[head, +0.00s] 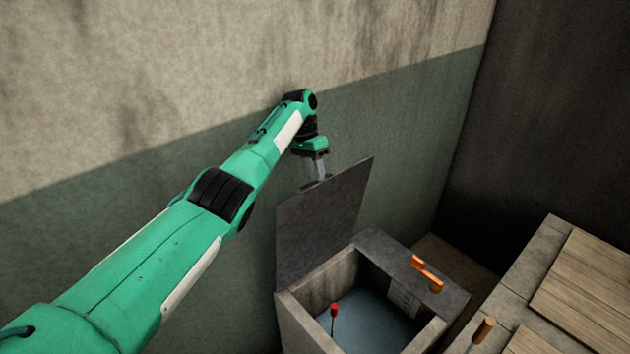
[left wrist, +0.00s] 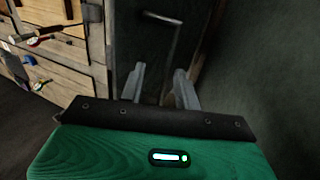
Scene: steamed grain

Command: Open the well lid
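The well lid (head: 318,228) is a dark grey panel, raised and standing steeply tilted at the back left of the square well (head: 297,323). The well's inside shows a bluish surface. My left gripper (head: 317,180) is at the lid's upper edge, its fingertips partly hidden behind the lid. In the left wrist view the two fingers of my left gripper (left wrist: 162,85) are apart. A thin metal handle (left wrist: 173,50) on the dark lid panel (left wrist: 128,50) shows just beyond and between them; contact cannot be told. My right gripper is not in view.
A red-tipped thing (head: 334,310) stands inside the well. An orange-handled thing (head: 426,271) lies on the well's right ledge (head: 400,258). Wooden-topped blocks (head: 590,280) stand at the right. A wall (head: 400,110) is close behind the lid and arm.

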